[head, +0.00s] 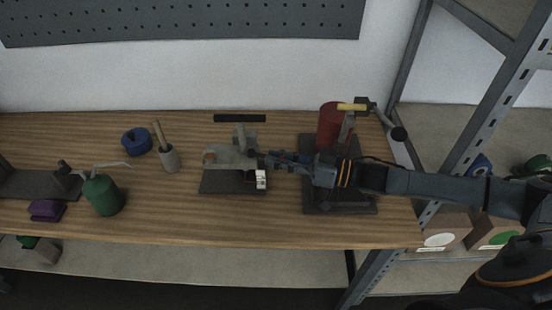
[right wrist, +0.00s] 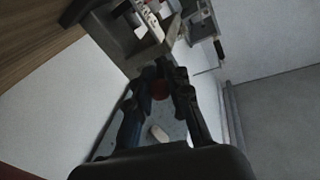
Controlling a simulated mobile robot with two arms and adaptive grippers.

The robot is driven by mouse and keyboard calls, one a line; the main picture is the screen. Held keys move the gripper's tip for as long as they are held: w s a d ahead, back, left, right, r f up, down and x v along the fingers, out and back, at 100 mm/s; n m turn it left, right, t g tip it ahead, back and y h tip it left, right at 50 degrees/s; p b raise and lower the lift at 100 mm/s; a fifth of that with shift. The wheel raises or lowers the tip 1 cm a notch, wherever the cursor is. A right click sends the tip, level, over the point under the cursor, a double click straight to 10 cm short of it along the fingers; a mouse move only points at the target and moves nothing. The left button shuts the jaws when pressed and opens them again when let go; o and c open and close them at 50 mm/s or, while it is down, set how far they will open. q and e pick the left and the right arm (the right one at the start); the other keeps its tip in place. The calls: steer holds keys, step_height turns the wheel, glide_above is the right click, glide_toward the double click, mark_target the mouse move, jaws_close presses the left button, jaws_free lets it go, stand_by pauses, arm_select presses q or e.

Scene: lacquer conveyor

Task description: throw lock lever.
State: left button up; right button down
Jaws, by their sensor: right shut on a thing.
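The lock fixture (head: 215,184) stands on the wooden bench, a grey body on a dark base plate with a small white marked piece at its front right. My right gripper (head: 262,160) reaches in from the right and is at the fixture's right side. In the right wrist view its fingers (right wrist: 165,82) are shut on a small red knob (right wrist: 160,91), which appears to be the end of the lock lever. The rest of the lever is hidden by the fingers. The grey fixture body (right wrist: 133,45) shows just beyond the fingertips. My left gripper is not in view.
A red cylinder (head: 329,121) stands on another dark-based machine (head: 366,202) under my right arm. Left of the fixture are a wooden-handled tool (head: 170,160), a blue ring (head: 136,142), a green can (head: 102,196) and a purple block (head: 46,210). The front bench strip is clear.

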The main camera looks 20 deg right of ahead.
steer(key=c, duration=1.2)
jaws_free()
steer(key=v, duration=1.2)
